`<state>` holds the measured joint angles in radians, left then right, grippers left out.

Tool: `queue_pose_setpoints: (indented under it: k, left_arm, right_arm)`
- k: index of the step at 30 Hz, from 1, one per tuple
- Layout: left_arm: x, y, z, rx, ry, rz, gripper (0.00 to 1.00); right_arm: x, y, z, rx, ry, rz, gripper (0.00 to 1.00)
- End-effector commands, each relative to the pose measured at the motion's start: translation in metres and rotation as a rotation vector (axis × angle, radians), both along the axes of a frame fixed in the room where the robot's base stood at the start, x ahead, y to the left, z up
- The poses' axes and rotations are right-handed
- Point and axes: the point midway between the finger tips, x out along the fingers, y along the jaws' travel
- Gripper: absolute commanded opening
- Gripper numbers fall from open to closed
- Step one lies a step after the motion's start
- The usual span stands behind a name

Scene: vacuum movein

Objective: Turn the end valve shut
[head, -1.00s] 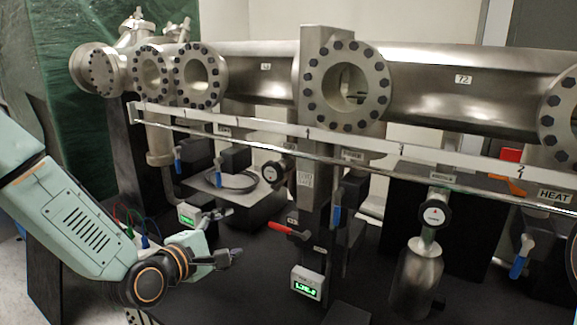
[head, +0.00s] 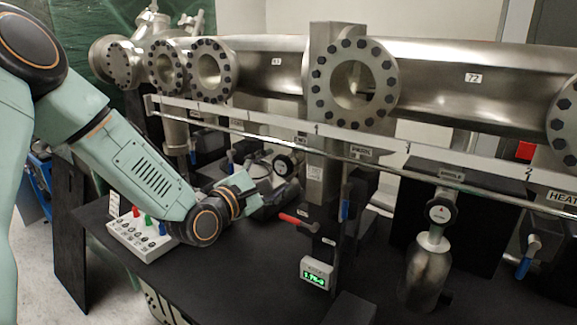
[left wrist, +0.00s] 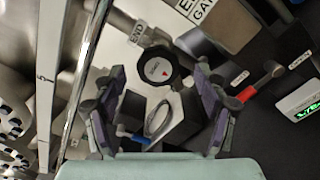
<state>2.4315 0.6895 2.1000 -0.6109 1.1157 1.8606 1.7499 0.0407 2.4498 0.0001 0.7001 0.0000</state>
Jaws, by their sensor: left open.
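A round black knob with a white face and a red mark (left wrist: 163,70) sits beside a label reading END (left wrist: 137,33) in the left wrist view. What appears to be the same knob (head: 286,164) shows in the head view, just behind my left gripper (head: 272,192). My left gripper (left wrist: 157,88) is open and empty. In the left wrist view its fingers stand to either side of the knob's lower part, with the knob beyond them; I cannot tell whether they touch it. My right gripper is in neither view.
A blue handle (left wrist: 131,136) shows below the knob. A metal rail (head: 262,135) runs across above. A switch box (head: 146,236) is at left.

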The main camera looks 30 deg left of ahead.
Motion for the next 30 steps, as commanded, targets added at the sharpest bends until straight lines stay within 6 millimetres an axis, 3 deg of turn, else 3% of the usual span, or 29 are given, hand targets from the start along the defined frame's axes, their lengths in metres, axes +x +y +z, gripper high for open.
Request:
queue_pose_setpoints:
  k: [12, 23, 30]
  left_arm:
    - [0.045, -0.009, 0.0, 0.003, 0.001, -0.005, 0.73]
    - [0.05, -0.009, 0.0, 0.0, 0.001, -0.004, 0.73]
    - [0.05, -0.009, 0.0, 0.0, 0.001, -0.004, 0.55]
  right_arm:
    - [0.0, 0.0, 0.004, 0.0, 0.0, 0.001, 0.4]
    - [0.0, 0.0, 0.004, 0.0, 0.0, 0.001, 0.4]
    - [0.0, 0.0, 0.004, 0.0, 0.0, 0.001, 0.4]
